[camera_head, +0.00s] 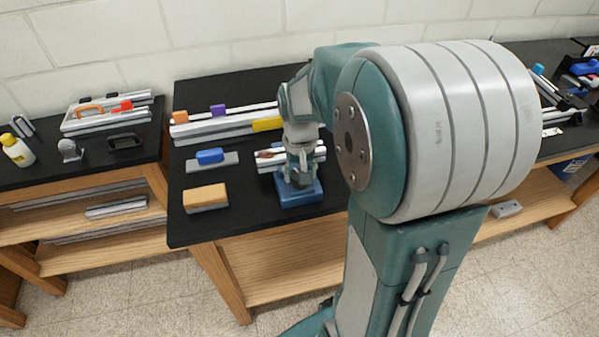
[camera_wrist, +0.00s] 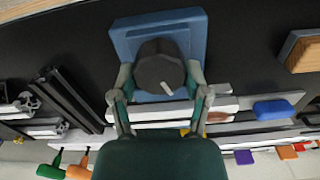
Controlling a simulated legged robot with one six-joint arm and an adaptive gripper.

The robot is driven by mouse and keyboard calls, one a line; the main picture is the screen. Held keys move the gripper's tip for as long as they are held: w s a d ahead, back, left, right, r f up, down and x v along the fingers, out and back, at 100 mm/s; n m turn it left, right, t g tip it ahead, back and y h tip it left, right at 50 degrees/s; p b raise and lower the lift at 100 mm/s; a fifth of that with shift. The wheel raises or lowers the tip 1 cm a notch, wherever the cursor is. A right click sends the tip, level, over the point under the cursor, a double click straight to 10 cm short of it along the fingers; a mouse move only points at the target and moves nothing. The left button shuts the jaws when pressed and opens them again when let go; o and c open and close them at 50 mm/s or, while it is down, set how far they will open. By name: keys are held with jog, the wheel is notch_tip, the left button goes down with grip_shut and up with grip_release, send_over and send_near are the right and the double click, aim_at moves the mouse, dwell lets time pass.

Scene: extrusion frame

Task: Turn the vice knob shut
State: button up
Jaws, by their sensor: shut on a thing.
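The vice has a blue base (camera_wrist: 188,22), seen at the top of the wrist view, and it also shows near the front edge of the table in the head view (camera_head: 300,195). Its dark round knob (camera_wrist: 158,62) has a white pointer line, which slants down and to the right in the wrist view. My gripper (camera_wrist: 159,76) has one finger on each side of the knob and is shut on it. In the head view my gripper (camera_head: 298,168) comes down over the vice and hides the knob.
On the black table, a wood-topped block (camera_head: 206,196) and a blue-topped piece (camera_head: 210,157) lie left of the vice. Long pale extrusions (camera_head: 212,125) lie behind, with purple, orange and yellow pieces. A second table (camera_head: 60,172) stands further left.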

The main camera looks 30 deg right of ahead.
jog(key=m, duration=0.6)
jog(key=shift+s+f, duration=0.1)
jog(key=m, duration=0.6)
jog(key=shift+m, duration=0.4)
jog(key=m, duration=0.6)
jog(key=shift+s, duration=0.15)
jog(key=m, duration=0.5)
jog(key=shift+m, duration=0.4)
jog(key=o, duration=1.1)
jog(key=shift+o, duration=0.2)
